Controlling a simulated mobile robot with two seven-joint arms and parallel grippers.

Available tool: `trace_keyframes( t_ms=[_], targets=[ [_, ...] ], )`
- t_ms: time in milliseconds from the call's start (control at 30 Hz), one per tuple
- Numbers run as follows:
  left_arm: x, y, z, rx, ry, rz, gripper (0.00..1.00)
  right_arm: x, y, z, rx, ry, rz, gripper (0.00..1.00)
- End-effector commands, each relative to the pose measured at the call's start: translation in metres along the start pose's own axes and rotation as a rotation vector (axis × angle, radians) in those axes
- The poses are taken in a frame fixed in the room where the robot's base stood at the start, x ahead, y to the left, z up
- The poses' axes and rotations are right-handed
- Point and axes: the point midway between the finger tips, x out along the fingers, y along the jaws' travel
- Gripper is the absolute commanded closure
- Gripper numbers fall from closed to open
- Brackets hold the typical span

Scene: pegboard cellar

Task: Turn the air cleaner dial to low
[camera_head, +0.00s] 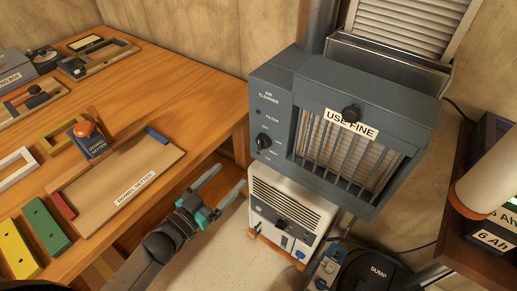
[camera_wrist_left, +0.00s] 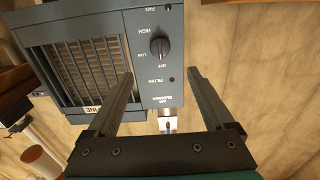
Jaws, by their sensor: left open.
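The air cleaner (camera_head: 275,90) is a blue-grey box with a barred front and a "USE FINE" label. Its black dial (camera_head: 263,141) sits low on the left panel. In the left wrist view the dial (camera_wrist_left: 160,47) appears upside down beside the words HIGH, LOW and OFF. Which word its pointer marks is too small to tell. My left gripper (camera_head: 231,175) is open and empty, below and left of the dial in the head view, apart from it. In the left wrist view its fingers (camera_wrist_left: 160,73) frame a gap just below the dial. My right gripper is not in view.
A wooden workbench (camera_head: 190,82) with a dowel-setter board (camera_head: 118,182) and coloured blocks fills the left. A white vented unit (camera_head: 290,210) stands under the cleaner. A shelf edge (camera_head: 447,225) with a pale cylinder (camera_head: 488,180) is at right.

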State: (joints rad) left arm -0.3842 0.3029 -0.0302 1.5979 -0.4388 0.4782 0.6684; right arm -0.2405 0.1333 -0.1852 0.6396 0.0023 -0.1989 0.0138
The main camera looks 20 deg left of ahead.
Motion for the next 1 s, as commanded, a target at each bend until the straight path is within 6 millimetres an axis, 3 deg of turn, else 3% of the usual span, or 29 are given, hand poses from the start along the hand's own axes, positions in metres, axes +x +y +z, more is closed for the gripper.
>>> trace_keyframes(
  t_ms=[333,400,600,1000],
  targets=[
    [0.064,-0.001,0.001,0.001,0.002,-0.002,0.14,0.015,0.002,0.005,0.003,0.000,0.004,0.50],
    [0.076,0.000,0.002,0.000,0.002,-0.001,0.14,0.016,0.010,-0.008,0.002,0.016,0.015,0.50],
    [0.107,0.000,0.002,0.000,0.000,-0.002,0.14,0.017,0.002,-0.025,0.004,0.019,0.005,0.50],
    [0.133,0.000,0.002,-0.001,-0.003,-0.002,0.14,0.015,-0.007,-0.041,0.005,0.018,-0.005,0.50]
  ],
)
